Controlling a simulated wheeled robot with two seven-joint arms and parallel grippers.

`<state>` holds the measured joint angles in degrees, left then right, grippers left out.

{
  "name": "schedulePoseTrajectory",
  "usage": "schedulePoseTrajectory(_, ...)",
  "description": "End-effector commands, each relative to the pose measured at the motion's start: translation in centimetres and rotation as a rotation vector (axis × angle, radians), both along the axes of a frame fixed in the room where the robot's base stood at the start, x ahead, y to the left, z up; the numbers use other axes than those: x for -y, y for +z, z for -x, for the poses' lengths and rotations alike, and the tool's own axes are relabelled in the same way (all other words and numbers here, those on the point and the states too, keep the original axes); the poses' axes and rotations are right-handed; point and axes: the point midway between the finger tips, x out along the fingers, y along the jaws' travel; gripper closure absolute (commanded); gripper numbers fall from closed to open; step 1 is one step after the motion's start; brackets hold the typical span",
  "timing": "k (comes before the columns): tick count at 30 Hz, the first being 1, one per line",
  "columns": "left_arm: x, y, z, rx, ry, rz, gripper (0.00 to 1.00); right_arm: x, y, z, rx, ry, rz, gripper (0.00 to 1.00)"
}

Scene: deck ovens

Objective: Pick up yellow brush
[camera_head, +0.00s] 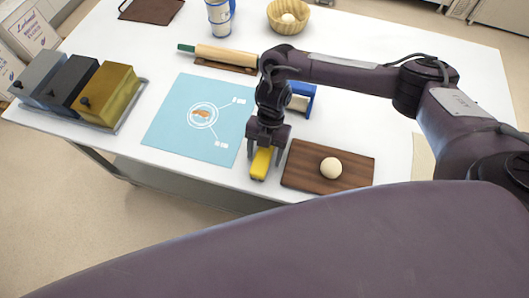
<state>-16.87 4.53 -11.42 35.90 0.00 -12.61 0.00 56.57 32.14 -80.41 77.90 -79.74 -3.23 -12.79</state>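The yellow brush (261,164) lies on the white table near its front edge, between the blue mat and the wooden board. My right gripper (264,156) points down over it, with one finger on each side of the brush. The fingers look spread, with a small gap showing on the right side. The gripper hides the brush's far end. My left gripper is not in view.
A wooden board (306,176) with a dough ball (331,168) is to the right. The blue mat (178,138) is to the left. Lidded boxes (110,95) stand at left.

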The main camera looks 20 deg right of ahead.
Motion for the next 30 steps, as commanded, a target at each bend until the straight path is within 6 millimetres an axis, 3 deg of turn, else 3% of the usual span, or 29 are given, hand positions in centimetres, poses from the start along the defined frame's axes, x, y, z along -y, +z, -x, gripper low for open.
schedulePoseTrajectory(1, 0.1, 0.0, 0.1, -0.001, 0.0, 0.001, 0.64, 0.0, 0.0, 0.0, 0.0, 0.0, 0.0, 0.42)
schedulePoseTrajectory(11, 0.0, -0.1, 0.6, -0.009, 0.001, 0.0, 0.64, 0.0, 0.0, 0.0, 0.0, 0.0, 0.0, 0.85)
schedulePoseTrajectory(23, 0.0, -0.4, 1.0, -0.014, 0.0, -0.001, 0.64, 0.0, 0.9, -0.1, 0.001, 0.0, -0.002, 0.85)
schedulePoseTrajectory(26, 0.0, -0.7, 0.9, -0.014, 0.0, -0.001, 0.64, -0.1, 2.1, -0.2, 0.004, 0.0, -0.002, 0.85)
schedulePoseTrajectory(30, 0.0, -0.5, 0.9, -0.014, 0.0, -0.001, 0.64, 0.0, 5.8, -0.3, 0.012, 0.005, -0.001, 0.85)
